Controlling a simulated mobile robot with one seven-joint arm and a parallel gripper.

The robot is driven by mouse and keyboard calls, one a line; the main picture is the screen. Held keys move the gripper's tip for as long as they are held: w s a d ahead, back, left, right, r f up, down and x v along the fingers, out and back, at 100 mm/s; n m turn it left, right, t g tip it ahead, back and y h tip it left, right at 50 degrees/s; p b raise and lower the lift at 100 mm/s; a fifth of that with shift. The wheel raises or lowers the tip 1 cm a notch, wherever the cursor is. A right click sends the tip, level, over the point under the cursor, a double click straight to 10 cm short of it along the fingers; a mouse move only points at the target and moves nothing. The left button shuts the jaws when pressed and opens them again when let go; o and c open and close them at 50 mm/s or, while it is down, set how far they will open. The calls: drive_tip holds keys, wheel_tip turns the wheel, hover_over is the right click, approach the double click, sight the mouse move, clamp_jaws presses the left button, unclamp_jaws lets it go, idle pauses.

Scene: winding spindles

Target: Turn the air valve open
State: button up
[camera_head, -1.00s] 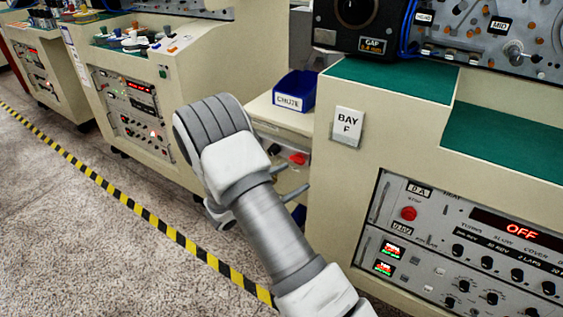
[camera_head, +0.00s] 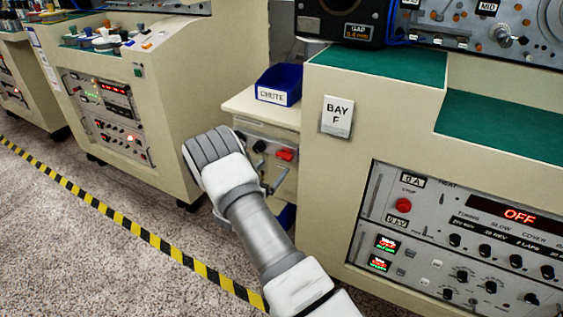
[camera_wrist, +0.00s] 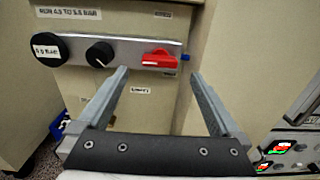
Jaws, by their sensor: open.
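The air valve appears to be the red handle (camera_wrist: 161,60) on a metal strip on the front of a small beige cabinet, lying roughly sideways in the wrist view. It also shows as a small red block (camera_head: 286,155) in the head view. My gripper (camera_wrist: 158,74) is open and empty, with its two fingers pointing toward the strip and the red handle appearing between and just beyond their tips. I cannot tell the exact gap to the handle. In the head view, my arm hides the lower front of the cabinet.
Left of the handle are a black knob (camera_wrist: 99,54) and a round gauge (camera_wrist: 48,49). A blue chute bin (camera_head: 279,84) sits on the cabinet. The Bay F console (camera_head: 390,110) stands close on the right, another console (camera_head: 190,110) on the left.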

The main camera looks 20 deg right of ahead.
sight(282, 157)
drive_tip(key=b+x, duration=0.1)
drive_tip(key=x, duration=0.6)
drive_tip(key=c, duration=1.3)
